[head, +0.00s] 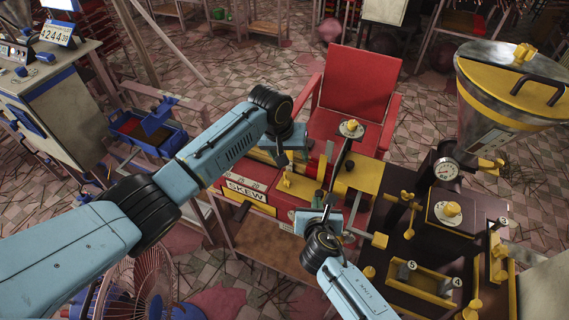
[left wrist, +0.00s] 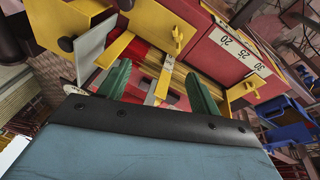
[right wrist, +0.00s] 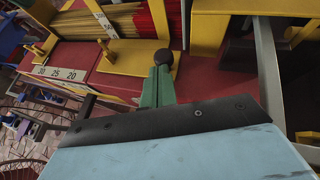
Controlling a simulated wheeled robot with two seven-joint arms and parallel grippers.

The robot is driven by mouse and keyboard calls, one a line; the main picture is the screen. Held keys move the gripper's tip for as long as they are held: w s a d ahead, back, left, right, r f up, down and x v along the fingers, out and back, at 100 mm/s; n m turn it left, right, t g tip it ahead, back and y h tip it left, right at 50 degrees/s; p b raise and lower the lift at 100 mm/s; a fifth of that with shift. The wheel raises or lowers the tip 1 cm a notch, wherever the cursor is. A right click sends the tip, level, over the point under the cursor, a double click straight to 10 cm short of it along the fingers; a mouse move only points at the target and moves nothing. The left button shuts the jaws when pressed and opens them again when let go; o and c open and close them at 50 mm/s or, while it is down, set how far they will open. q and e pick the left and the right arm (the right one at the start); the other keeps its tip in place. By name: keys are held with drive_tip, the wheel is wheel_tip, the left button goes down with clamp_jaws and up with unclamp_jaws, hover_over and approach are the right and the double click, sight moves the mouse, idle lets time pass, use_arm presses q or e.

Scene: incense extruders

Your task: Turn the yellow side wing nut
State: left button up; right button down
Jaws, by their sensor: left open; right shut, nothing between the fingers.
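A yellow wing nut (head: 288,178) stands on a yellow plate on the red machine, above the SKEW sign. In the left wrist view the wing nut (left wrist: 177,40) sticks up past the fingers, near the number scale.
The red machine carries a SKEW sign (head: 246,191). A red chair (head: 350,85) stands behind it. At the right is a dark machine with a steel hopper (head: 505,90), a gauge (head: 446,169) and yellow fittings. A fan (head: 135,287) stands at lower left.

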use_arm(q)
drive_tip(key=n+h, duration=0.1)
drive_tip(key=n, duration=0.2)
drive_tip(key=n+t+h, duration=0.1)
drive_tip(key=n+h, duration=0.4)
drive_tip(key=n, duration=1.5)
approach(286, 179)
drive_tip(key=shift+n, duration=0.3)
drive_tip(key=shift+x, duration=4.45)
drive_tip(key=c, duration=1)
drive_tip(key=shift+a, duration=0.1)
